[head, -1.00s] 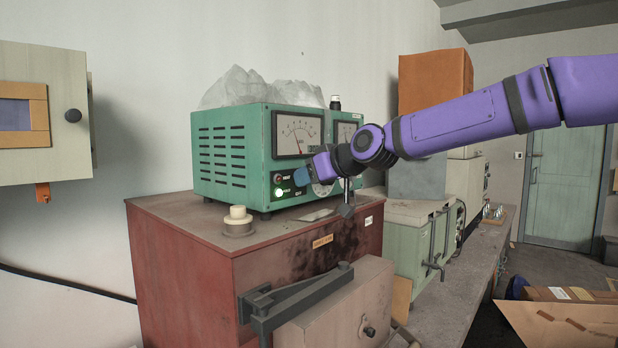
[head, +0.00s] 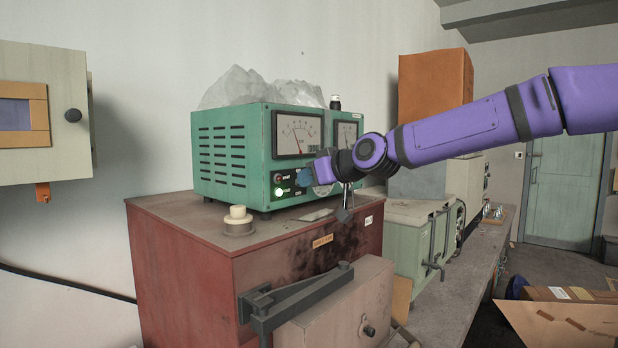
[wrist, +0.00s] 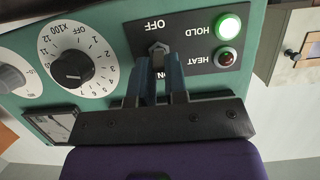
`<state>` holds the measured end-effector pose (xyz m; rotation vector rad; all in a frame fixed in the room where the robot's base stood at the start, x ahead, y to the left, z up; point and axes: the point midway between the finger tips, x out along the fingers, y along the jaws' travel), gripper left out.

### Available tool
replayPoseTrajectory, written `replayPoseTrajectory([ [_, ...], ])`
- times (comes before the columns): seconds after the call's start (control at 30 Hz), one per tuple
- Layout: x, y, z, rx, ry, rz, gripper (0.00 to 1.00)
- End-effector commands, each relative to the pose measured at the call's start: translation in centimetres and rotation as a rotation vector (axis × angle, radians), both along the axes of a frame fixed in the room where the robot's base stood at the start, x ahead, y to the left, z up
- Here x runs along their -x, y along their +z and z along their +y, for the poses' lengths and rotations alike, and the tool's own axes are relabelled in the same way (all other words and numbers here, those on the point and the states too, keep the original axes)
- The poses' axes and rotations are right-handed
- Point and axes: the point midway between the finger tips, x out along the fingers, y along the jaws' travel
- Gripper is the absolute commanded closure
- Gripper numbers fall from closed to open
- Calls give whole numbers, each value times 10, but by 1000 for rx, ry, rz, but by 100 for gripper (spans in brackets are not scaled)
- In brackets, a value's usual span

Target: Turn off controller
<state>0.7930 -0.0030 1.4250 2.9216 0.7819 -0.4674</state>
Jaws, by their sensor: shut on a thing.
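The controller (head: 222,155) is a green metal box with dial gauges, standing on a rusty red cabinet. Its toggle switch (wrist: 158,47) sits on a dark plate marked OFF and ON, seen upside down in the wrist view. My gripper (wrist: 159,62) is shut on the switch lever, its two blue fingers on either side. The lever is mostly hidden between them, so I cannot tell its exact tilt. The gripper (head: 303,177) also shows at the controller's front in the head view. The HOLD lamp (wrist: 228,25) glows green; the HEAT lamp (wrist: 227,58) is dark red.
A black knob (wrist: 73,69) on a white numbered dial lies close beside the fingers. The red cabinet (head: 185,235) carries a cream round piece (head: 238,220) near its front. A wall box (head: 65,140) stands at far left. Open air lies in front of the controller.

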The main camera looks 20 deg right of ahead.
Motion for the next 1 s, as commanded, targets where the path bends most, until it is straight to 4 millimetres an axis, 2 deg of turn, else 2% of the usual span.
replayPoseTrajectory([
  [0.6, 2, -17, -1, -210, 2, -356, 100],
  [1.0, 2, -20, -1, -258, 0, -447, 100],
])
